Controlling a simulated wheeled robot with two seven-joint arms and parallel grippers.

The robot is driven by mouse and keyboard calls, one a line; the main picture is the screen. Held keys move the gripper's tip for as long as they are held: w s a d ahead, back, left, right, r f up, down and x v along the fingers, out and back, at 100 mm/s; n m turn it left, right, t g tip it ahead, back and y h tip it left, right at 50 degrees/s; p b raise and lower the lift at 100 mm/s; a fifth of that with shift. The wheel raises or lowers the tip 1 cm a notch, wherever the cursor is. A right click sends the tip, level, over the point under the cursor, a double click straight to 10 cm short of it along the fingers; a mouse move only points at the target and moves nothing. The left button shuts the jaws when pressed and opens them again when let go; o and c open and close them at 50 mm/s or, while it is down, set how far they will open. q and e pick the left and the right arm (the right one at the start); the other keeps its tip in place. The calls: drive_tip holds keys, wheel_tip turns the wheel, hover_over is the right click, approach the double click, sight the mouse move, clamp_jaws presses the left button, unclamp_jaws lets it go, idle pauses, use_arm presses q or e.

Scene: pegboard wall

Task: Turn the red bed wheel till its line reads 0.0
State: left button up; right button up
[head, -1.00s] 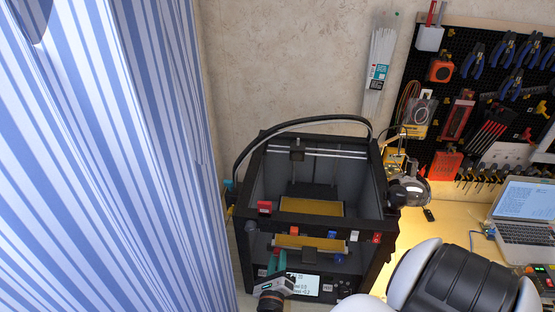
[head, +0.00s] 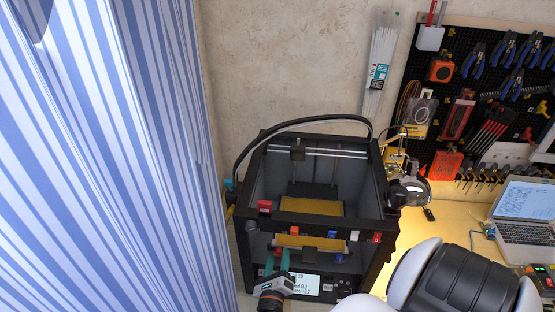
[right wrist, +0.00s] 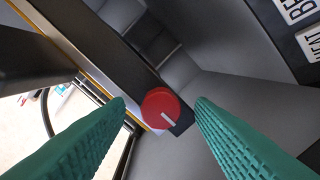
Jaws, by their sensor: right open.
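The red bed wheel (right wrist: 161,108) shows in the right wrist view as a round red knob under a dark bar. A white line on its face points to the lower right. My right gripper (right wrist: 161,102) is open, with one teal finger on each side of the wheel and gaps between. In the head view my right gripper (head: 276,261) is at the front left of the black printer (head: 384,250); I cannot make out the wheel between its fingers there. The printer's screen (head: 306,285) is partly covered by my gripper, and its small text is hard to read. My left gripper is not in view.
The yellowish bed plate (head: 316,243) lies inside the printer frame, behind my gripper. A striped curtain (head: 120,150) hangs at the left. A laptop (head: 527,210) and a lamp (head: 408,190) stand on the bench at the right, below the pegboard (head: 450,100).

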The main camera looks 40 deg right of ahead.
drive_tip(key=b+v, duration=0.3)
drive_tip(key=v, duration=0.9)
drive_tip(key=shift+f, duration=0.1)
